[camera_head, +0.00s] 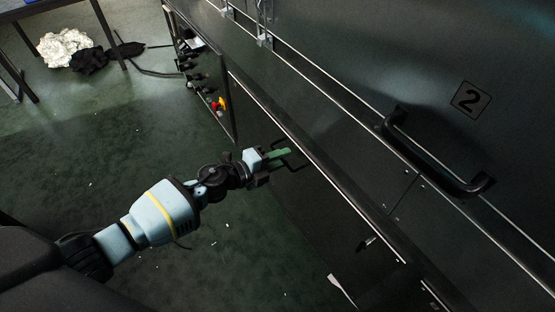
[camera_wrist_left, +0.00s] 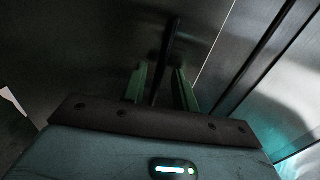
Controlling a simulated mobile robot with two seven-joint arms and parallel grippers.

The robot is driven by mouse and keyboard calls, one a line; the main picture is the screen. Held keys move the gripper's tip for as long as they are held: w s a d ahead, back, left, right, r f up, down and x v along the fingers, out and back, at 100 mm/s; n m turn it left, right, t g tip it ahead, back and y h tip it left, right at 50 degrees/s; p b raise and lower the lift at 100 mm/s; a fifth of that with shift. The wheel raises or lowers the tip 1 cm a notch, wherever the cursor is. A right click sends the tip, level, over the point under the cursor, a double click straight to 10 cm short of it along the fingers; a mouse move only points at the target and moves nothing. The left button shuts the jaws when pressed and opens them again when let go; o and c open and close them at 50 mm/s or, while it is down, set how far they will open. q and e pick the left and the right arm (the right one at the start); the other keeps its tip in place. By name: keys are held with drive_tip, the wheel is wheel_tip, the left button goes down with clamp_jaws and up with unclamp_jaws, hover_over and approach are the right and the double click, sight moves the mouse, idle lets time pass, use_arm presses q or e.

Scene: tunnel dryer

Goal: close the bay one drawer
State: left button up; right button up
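My left gripper (camera_head: 283,155) reaches in from the left to the dark lower front of the machine. Its green fingers are at a thin dark handle (camera_head: 295,157). In the left wrist view, the fingers of the left gripper (camera_wrist_left: 161,86) stand apart, with the dark bar of the handle (camera_wrist_left: 168,55) between them and gaps beside it. The fingers look open around the bar; contact cannot be made out. The dark drawer front (camera_head: 318,205) behind is poorly lit, and how far the drawer stands out is unclear. No "1" label shows. My right gripper is not in view.
A large door panel with a "2" label (camera_head: 470,99) and a thick black handle (camera_head: 435,152) is at the right. A control panel with knobs and a red button (camera_head: 221,103) stands beyond my gripper. White and black cloth heaps (camera_head: 65,48) lie far left. The green floor between is mostly clear.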

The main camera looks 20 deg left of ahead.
use_arm(q)
drive_tip(key=shift+s+a, duration=0.1)
drive_tip(key=p+v, duration=0.2)
drive_tip(key=v, duration=0.5)
drive_tip(key=shift+s+a, duration=0.2)
drive_tip(key=shift+s, duration=0.1)
idle(0.3)
